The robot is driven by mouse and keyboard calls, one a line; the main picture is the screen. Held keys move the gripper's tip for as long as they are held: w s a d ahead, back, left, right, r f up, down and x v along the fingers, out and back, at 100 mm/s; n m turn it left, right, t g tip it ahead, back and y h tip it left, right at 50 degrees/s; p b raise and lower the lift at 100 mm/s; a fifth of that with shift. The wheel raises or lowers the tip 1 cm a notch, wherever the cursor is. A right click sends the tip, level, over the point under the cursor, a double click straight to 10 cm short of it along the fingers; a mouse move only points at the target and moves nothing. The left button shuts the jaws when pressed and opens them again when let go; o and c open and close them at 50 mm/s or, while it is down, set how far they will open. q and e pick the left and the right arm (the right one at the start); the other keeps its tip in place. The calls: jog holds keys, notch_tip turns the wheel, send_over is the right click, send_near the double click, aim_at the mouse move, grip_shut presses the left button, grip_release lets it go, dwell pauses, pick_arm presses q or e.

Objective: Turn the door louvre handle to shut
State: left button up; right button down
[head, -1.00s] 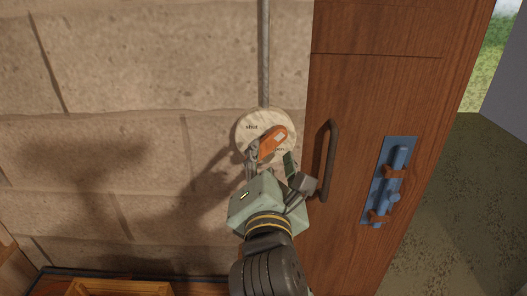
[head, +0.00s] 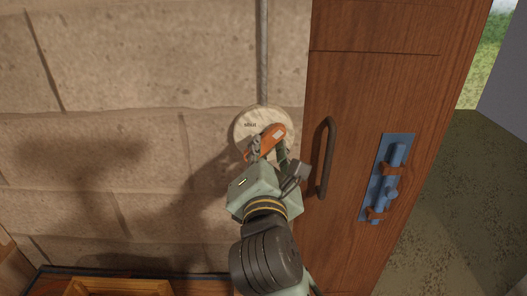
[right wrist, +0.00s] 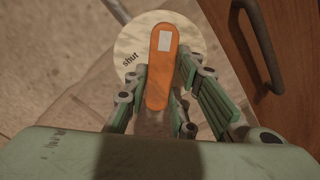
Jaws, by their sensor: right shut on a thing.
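The louvre handle is an orange lever (head: 273,137) with a pale patch near one end, on a round cream plate (head: 242,128) on the stone wall. In the head view it slants from lower left to upper right. The word "shut" stands at the plate's upper left. In the right wrist view the orange lever (right wrist: 164,50) points up the picture, with "shut" to its left on the plate (right wrist: 127,46). My right gripper (head: 268,152) is shut on the lever's lower part, one finger on each side. My left gripper is not in view.
A brown wooden door (head: 365,85) with a dark pull handle (head: 327,158) and a blue bolt (head: 390,178) stands just right of the plate. A grey rod (head: 263,50) runs up from the plate. A wooden box edge (head: 118,287) is at the lower left.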

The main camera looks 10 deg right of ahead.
jog(key=shift+n, duration=0.3)
jog(key=n+p, duration=0.3)
jog(key=n, duration=0.1)
jog(key=shift+r, duration=0.1)
jog(key=n+p, duration=0.3)
jog(key=shift+d+n, duration=0.1)
jog(key=shift+n, duration=0.3)
jog(key=shift+n+p, duration=0.3)
jog(key=shift+p, duration=0.05)
jog(key=c, duration=1.5)
grip_release()
